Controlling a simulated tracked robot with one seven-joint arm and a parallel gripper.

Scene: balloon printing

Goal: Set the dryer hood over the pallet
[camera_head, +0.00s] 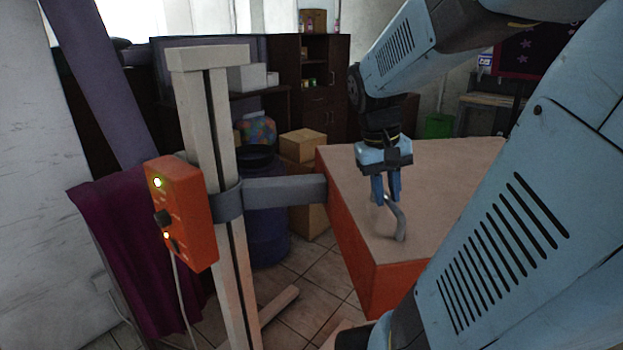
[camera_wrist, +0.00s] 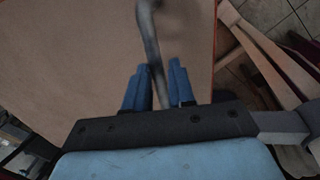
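The dryer hood is a large box with a tan top (camera_head: 440,190) and orange sides (camera_head: 350,237). A grey bracket arm joins it to the upright post. A bent grey handle (camera_head: 400,222) rises from its top. My gripper (camera_head: 386,200) points down over the top, with its blue fingers on either side of the handle. In the wrist view, the handle (camera_wrist: 149,28) passes between the fingers (camera_wrist: 157,75), which are close together around it. The tan top (camera_wrist: 60,65) fills much of that view. I cannot make out the pallet under the hood.
A pale post (camera_head: 225,200) stands left of the hood, carrying the grey bracket (camera_head: 285,190) and an orange control box (camera_head: 180,212) with lit lamps. A blue barrel (camera_head: 262,215) and cardboard boxes (camera_head: 303,146) stand behind. Tiled floor shows between post and hood.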

